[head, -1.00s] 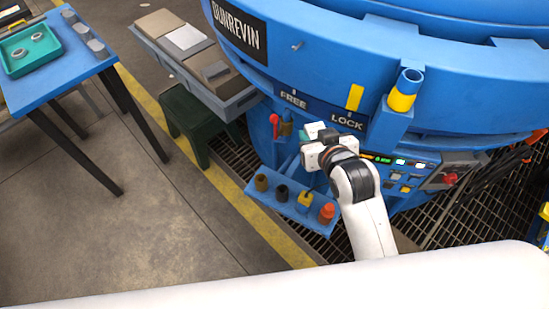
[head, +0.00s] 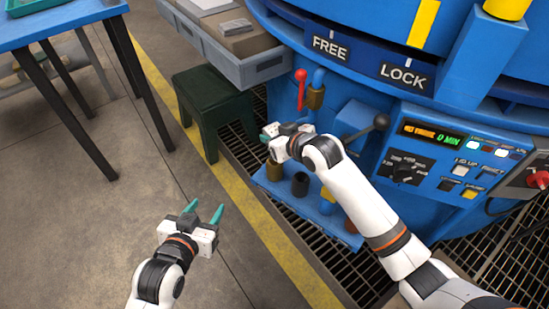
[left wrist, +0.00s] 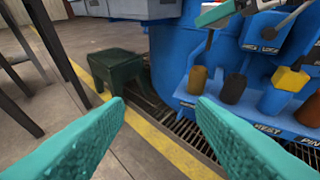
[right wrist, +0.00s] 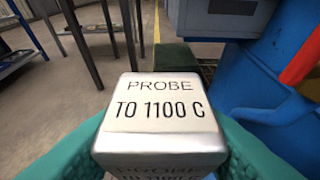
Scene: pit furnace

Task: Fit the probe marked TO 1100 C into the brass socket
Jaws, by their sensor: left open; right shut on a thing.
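My right gripper (head: 270,132) is shut on the probe (right wrist: 160,112), a silvery block whose top reads PROBE TO 1100 C in the right wrist view. It is held above the left end of the blue shelf; its lower part is hidden. A brass-coloured fitting (head: 315,97), which looks like the brass socket, is on the furnace wall under a blue tube, a little up and right of this gripper and apart from it. My left gripper (head: 204,210) is open and empty over the floor at the lower left. A teal finger of my right gripper also shows in the left wrist view (left wrist: 215,14).
The blue shelf (head: 318,222) holds brown, black and yellow pieces, better seen in the left wrist view. A red-handled lever (head: 300,76) is beside the fitting. A control panel (head: 450,160) is at right, a green stool (head: 208,95) at left. The floor around my left gripper is clear.

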